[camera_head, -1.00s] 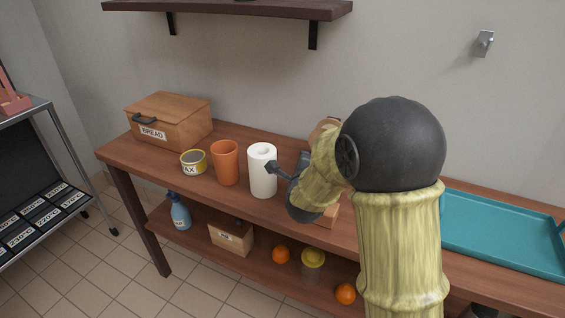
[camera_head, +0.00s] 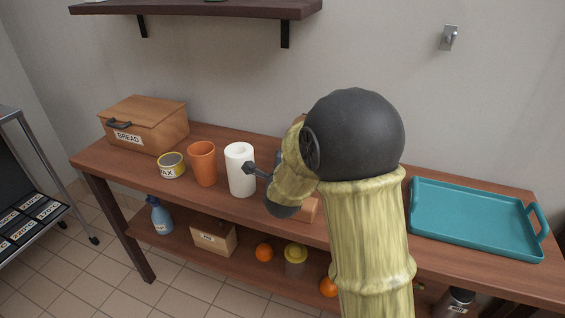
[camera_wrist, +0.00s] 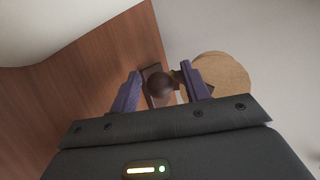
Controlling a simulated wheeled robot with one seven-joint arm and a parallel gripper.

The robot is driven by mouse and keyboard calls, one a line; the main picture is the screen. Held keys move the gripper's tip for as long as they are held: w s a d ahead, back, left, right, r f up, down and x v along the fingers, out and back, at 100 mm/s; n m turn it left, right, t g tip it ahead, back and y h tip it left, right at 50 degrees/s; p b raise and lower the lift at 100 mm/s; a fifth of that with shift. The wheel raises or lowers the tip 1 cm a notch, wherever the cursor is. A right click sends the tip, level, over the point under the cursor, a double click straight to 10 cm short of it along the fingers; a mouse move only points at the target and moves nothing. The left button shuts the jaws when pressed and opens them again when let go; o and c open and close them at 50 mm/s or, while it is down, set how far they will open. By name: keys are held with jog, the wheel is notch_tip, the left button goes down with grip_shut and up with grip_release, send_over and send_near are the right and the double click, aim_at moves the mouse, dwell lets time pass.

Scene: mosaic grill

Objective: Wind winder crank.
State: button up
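The winder is mostly hidden behind my arm in the head view; a piece of light wood (camera_head: 306,208) shows below my wrist. In the wrist view a round wooden part (camera_wrist: 222,75) lies at the right, and the dark brown ball knob of the crank (camera_wrist: 160,86) is in the middle. My gripper (camera_wrist: 161,72) has its two purple-grey fingers on either side of the knob. Whether both fingers press on it is not clear. In the head view my gripper is largely hidden by my own arm, with one dark part (camera_head: 256,170) showing close to the white roll.
A white roll (camera_head: 240,170), an orange cup (camera_head: 202,163), a yellow can (camera_head: 171,166) and a bread box (camera_head: 150,125) stand left of my arm. A teal tray (camera_head: 470,220) lies on the right. A dark shelf (camera_head: 200,7) hangs above. The lower shelf holds several items.

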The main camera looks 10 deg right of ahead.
jog(key=shift+o, duration=0.5)
jog(key=r, duration=0.2)
jog(key=r+p, duration=0.1)
jog(key=r, duration=0.1)
jog(key=r+p, duration=0.1)
jog(key=r, duration=0.1)
jog(key=shift+w+r, duration=0.3)
jog(key=shift+w, duration=0.1)
jog(key=r, duration=0.2)
jog(key=s+r, duration=0.1)
jog(key=shift+d+r+p, duration=0.1)
jog(key=shift+d+p, duration=0.25)
jog(key=shift+p, duration=0.05)
jog(key=shift+c, duration=0.5)
jog(key=shift+w+a+r, duration=0.1)
jog(key=shift+a+r, duration=0.1)
jog(key=shift+a, duration=0.15)
jog(key=shift+f, duration=0.1)
jog(key=shift+c, duration=0.5)
